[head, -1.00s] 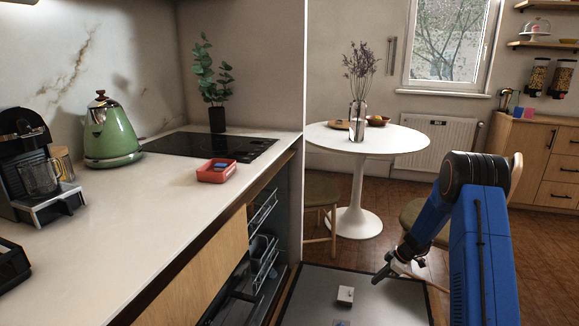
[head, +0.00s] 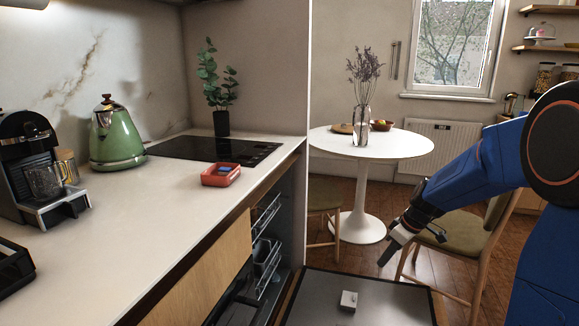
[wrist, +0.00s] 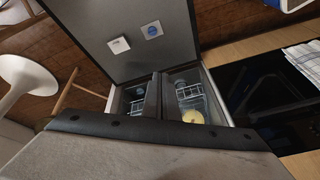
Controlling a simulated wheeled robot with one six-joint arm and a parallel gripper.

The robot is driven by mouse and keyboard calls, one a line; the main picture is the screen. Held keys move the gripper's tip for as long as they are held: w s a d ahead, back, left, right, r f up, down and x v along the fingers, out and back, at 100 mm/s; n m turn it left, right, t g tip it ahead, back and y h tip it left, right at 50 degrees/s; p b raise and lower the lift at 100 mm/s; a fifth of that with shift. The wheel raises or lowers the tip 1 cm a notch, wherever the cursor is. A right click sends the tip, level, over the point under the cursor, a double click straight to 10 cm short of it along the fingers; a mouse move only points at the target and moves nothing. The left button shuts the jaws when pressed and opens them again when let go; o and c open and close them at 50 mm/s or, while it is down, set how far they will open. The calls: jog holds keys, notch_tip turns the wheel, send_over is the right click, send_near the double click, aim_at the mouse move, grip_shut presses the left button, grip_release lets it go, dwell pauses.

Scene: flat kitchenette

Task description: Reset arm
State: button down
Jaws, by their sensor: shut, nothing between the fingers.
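My gripper (head: 387,256) is at the right of the head view, at the end of my blue arm. It points down and to the left, above and beyond the open dishwasher door (head: 395,302). It is shut and empty, and touches nothing that I can see.
A small white block (head: 348,300) lies on the dishwasher door; it also shows in the wrist view (wrist: 119,45), near a blue-marked piece (wrist: 152,30). Dishwasher racks (head: 266,256) stand beside the door. A chair (head: 462,240) and round table (head: 405,146) are beyond.

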jog(key=s+r+m+t+h, duration=0.1)
jog(key=s+r+m, duration=0.3)
jog(key=s, duration=1.3)
jog(key=s+a+r+m+t+h, duration=0.1)
jog(key=s+r+m, duration=0.3)
jog(key=s, duration=1.3)
jog(key=shift+s+r+m+t+h, duration=0.2)
jog(key=shift+r+m+t+h, duration=0.1)
jog(key=shift+r+h, duration=0.55)
jog(key=c, duration=1.6)
grip_release()
jog(key=shift+c, duration=0.8)
